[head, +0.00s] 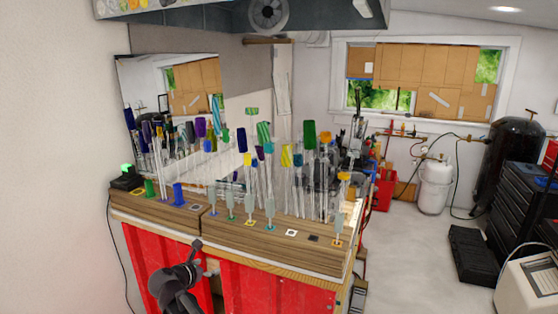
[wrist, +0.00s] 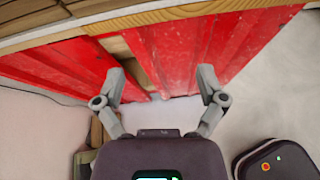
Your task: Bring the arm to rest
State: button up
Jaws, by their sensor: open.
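My gripper (wrist: 162,82) shows in the wrist view with its two grey fingers spread wide apart. Nothing is between them. It is in front of the red front (wrist: 210,50) of the bench, below the wooden top edge. In the head view, dark parts of my own arm show at the bottom, in front of the bench's red front (head: 250,285). The fingers cannot be made out clearly there.
Glass rods with coloured ends (head: 309,135) stand upright in wooden blocks (head: 270,240) on the bench. A mirror (head: 150,80) stands behind them. Open floor (head: 410,260) lies to the right, with a black case (head: 474,255) and a white tank (head: 434,187).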

jog(key=s+d+f+m+g, duration=0.25)
jog(key=d+m, duration=0.45)
jog(key=d, duration=0.5)
jog(key=s+d+f+m+g, duration=0.1)
jog(key=d+f+m+g, duration=0.4)
jog(key=d, duration=0.6)
jog(key=s+d+f+m+g+y, duration=0.3)
jog(key=s+d+m+g+y, duration=0.1)
jog(key=s+d+m, duration=0.9)
jog(key=d+m+y, duration=0.1)
jog(key=d+m, duration=0.2)
jog(key=m, duration=0.2)
jog(key=shift+s+d, duration=0.15)
jog(key=shift+s, duration=0.1)
jog(key=c, duration=0.5)
jog(key=shift+o, duration=0.2)
